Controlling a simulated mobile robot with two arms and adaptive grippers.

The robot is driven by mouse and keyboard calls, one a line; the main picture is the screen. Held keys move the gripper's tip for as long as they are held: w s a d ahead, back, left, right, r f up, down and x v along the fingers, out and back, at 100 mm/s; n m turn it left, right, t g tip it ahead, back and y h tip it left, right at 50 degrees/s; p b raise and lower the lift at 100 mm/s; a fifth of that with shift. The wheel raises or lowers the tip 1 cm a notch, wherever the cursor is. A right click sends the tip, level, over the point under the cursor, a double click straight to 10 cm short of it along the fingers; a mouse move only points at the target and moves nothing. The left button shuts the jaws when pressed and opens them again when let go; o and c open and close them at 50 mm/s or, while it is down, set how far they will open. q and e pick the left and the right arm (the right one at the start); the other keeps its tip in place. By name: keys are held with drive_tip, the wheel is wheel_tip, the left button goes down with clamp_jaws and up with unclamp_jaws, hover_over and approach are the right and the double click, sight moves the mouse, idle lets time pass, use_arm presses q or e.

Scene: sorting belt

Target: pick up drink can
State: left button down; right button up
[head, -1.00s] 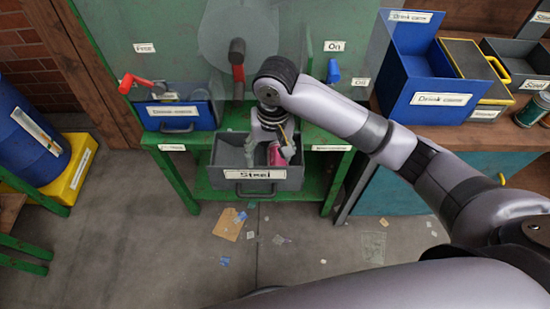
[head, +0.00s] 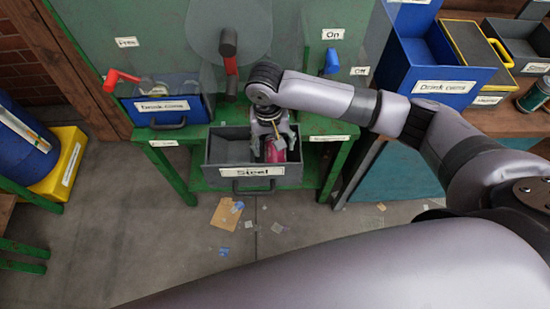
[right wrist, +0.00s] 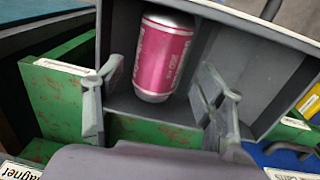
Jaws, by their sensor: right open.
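A pink drink can (head: 276,149) with silver ends lies in the right part of the grey "Steel" bin (head: 222,171). In the right wrist view the can (right wrist: 162,55) rests inside the grey bin (right wrist: 270,75). My right gripper (head: 271,152) reaches down into the bin at the can. In the right wrist view my right gripper (right wrist: 160,95) is open, its fingers spread to either side of the can's near end. Neither finger appears to touch the can. My left gripper is not in view.
A blue "Drink cans" bin (head: 160,120) sits left of the Steel bin. A larger blue "Drink cans" crate (head: 440,85) and a grey bin (head: 525,62) stand at the right. The green machine (head: 165,50) carries red and blue levers. Scraps litter the floor.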

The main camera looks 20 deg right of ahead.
sight(274, 155)
drive_tip(key=shift+s+f, duration=0.1)
drive_tip(key=shift+f, duration=0.45)
drive_tip(key=f, duration=0.5)
drive_tip(key=shift+s, duration=0.3)
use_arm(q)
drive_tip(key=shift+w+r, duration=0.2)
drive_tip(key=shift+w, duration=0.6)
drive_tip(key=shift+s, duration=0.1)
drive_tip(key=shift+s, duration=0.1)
use_arm(e)
drive_tip(key=c, duration=0.7)
